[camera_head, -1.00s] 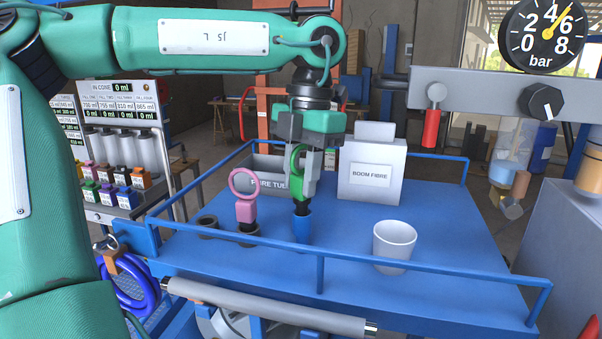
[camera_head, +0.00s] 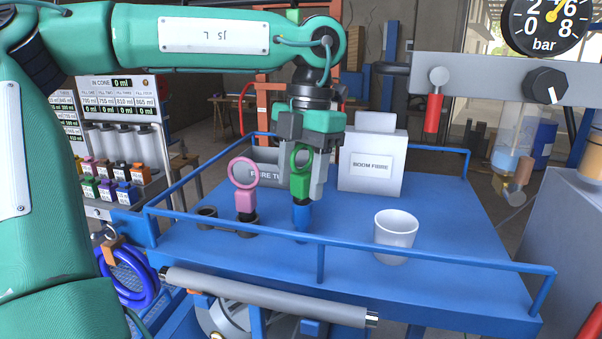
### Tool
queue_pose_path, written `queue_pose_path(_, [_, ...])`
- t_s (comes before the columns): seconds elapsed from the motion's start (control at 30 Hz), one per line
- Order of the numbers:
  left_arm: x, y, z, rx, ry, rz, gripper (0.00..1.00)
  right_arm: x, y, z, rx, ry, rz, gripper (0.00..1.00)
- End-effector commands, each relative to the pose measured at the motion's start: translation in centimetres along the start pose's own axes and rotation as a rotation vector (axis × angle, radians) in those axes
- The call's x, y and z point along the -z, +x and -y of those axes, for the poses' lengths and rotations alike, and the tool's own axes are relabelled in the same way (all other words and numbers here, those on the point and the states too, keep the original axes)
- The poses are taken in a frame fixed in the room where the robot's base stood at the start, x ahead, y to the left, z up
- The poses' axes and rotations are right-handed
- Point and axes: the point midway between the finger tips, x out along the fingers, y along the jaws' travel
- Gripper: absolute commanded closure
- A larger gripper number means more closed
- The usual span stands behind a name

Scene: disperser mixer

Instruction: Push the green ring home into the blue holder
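The green ring (camera_head: 301,187) is a loop on a square block. It stands upright at the blue holder (camera_head: 302,217), its block at the holder's top. How deep it sits inside cannot be told. My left gripper (camera_head: 304,170) points straight down over it. Its fingers look spread to either side of the loop, with a gap beside the right finger, so it appears open. The fingers partly hide the loop. My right gripper is not in view.
A pink ring (camera_head: 244,197) stands in a dark holder left of the blue one, beside an empty dark holder (camera_head: 207,217). A white cup (camera_head: 395,233) stands right. A grey bin and white box (camera_head: 372,165) stand behind. A blue rail (camera_head: 400,252) edges the table.

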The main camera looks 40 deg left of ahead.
Motion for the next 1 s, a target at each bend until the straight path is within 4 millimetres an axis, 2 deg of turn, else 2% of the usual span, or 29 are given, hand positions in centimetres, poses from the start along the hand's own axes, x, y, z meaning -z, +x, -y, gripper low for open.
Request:
queue_pose_path(0.23, [0.0,-0.2,0.0,0.000,-0.001,0.001,0.48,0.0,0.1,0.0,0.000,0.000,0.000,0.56])
queue_pose_path(0.37, [-0.1,-1.5,0.0,-0.001,-0.003,0.003,0.48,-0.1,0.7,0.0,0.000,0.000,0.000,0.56])
queue_pose_path(0.8, [-0.1,-10.3,0.0,-0.001,-0.003,0.002,0.48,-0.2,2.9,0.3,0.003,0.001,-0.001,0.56])
queue_pose_path(1.0, [-0.1,-12.8,0.0,-0.001,-0.001,0.001,0.48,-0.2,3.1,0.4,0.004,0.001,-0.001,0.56])
